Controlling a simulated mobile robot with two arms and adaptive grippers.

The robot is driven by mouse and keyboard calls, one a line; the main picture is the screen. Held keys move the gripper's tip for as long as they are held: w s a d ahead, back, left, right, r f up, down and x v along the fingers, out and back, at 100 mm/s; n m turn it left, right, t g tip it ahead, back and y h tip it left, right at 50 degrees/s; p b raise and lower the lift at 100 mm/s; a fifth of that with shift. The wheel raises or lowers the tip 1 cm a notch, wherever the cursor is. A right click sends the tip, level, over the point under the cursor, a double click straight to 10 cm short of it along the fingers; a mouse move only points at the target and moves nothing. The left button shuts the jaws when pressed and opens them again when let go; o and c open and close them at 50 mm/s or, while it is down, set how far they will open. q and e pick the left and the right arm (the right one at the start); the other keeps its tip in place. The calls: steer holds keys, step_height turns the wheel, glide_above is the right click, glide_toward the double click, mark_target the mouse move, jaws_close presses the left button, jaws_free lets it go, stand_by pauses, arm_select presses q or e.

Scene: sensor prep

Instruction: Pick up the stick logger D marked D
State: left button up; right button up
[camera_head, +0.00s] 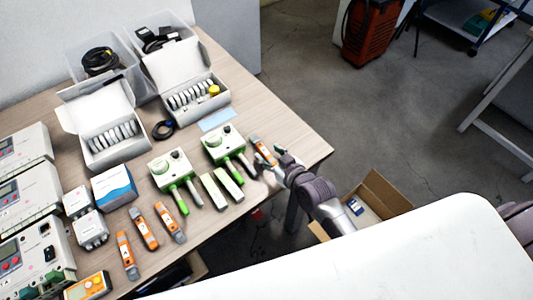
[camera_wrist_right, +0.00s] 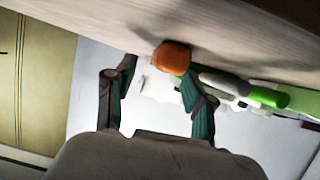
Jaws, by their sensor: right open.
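An orange and grey stick logger (camera_head: 261,149) lies near the right edge of the table, apart from the others; no letter on it can be read. My right gripper (camera_head: 279,162) is at its near end, jaws open. In the right wrist view, the logger's orange end (camera_wrist_right: 172,57) shows just beyond the open fingers (camera_wrist_right: 155,78), closer to the right-hand finger. I cannot tell whether they touch. My left gripper is not in view.
Green-and-white devices with probes (camera_head: 224,145) stand just left of my right gripper. White boxes with rows of discs (camera_head: 195,95) stand behind. A cardboard box (camera_head: 378,190) is on the floor to the right. The table corner (camera_head: 318,150) is clear.

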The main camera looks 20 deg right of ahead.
steer(key=x, duration=0.2)
steer(key=shift+w+a+f, duration=0.1)
steer(key=shift+w+a, duration=0.05)
steer(key=shift+w, duration=0.1)
jaws_close()
